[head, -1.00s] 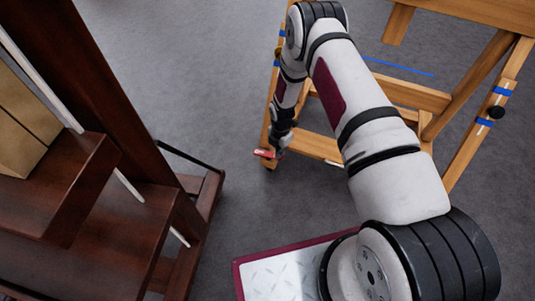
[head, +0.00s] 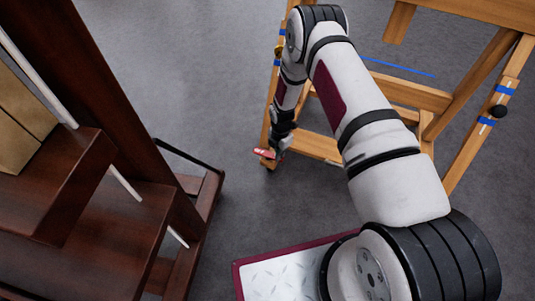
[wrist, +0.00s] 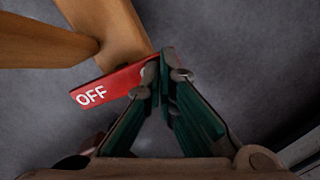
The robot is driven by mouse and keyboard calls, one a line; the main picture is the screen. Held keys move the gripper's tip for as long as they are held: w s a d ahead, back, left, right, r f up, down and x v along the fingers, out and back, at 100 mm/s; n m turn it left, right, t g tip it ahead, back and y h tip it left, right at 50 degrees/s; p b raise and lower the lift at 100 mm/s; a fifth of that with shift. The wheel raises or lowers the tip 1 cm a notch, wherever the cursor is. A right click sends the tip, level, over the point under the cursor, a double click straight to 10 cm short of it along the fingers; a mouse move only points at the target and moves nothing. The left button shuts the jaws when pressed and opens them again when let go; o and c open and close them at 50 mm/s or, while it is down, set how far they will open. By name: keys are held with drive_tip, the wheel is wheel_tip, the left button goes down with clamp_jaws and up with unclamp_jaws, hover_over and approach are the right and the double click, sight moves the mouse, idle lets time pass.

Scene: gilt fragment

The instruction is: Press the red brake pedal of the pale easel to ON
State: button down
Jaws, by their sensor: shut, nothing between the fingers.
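The pale easel (head: 437,95) stands at the upper right in the head view, made of light wood. Its red brake pedal (head: 263,153) sticks out at the foot of its left leg. In the wrist view the red pedal (wrist: 112,86) shows the white word OFF. My gripper (head: 277,151) is low beside that leg, at the pedal. In the wrist view my gripper (wrist: 164,58) is shut and empty, its fingertips at the right end of the pedal and overlapping it in the picture. I cannot tell whether they touch it.
A dark wooden easel (head: 110,130) with shelves and a tan block (head: 22,120) fills the left side. Bare grey floor (head: 215,85) lies between the two. Blue tape (head: 398,67) marks the floor behind the pale easel.

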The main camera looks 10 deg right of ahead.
drive_tip(key=shift+f, duration=0.2)
drive_tip(key=shift+r, duration=0.1)
drive_tip(key=shift+r+p, duration=2)
drive_tip(key=shift+r, duration=1.45)
